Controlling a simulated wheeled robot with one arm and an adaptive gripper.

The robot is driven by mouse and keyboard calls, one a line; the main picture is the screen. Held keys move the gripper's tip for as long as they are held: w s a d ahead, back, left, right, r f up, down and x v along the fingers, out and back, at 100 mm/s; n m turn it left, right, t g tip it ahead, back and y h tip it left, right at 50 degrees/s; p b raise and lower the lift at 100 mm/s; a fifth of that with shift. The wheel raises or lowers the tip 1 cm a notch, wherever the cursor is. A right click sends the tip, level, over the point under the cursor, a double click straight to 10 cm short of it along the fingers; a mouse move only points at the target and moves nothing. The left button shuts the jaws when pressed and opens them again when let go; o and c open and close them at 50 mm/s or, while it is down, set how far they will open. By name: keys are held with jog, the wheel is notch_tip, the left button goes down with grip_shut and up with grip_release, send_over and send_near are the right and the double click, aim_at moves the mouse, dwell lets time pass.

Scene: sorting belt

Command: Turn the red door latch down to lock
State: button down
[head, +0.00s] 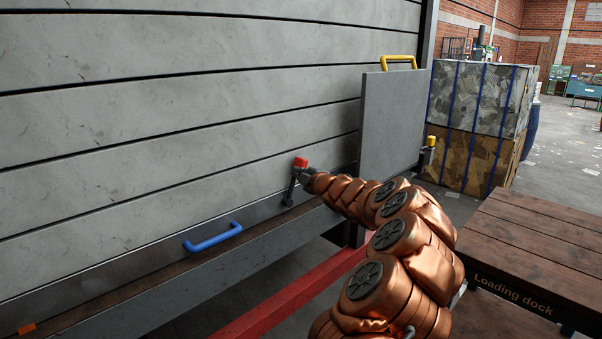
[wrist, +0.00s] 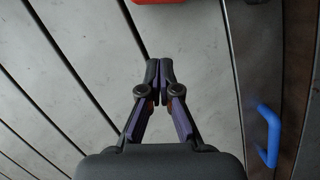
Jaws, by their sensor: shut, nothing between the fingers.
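The red door latch end (head: 300,162) shows as a small block near the lower right part of the big grey slatted door (head: 180,100). A dark bar (head: 290,188) runs down from beside it to a rounded end on the door's bottom rail; I cannot tell the exact joint. My gripper (head: 304,173) is right at the red block, partly overlapping it in the head view. In the wrist view my fingertips (wrist: 158,64) are together and empty. The red block (wrist: 160,1) is cut off at the top edge there, ahead of the fingertips, with a gap in the picture.
A blue handle (head: 213,238) is on the bottom rail, also in the wrist view (wrist: 268,135). A grey panel (head: 393,120) with a yellow handle (head: 398,60) stands right of the latch. A red beam (head: 290,293) runs below. A wooden loading dock (head: 540,240) is at right.

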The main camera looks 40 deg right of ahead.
jog(key=w+d+f+p, duration=0.1)
jog(key=w+d+p, duration=0.3)
jog(key=w+d, duration=0.1)
jog(key=shift+w+f, duration=0.2)
jog(key=shift+f, duration=0.15)
dwell(0.3)
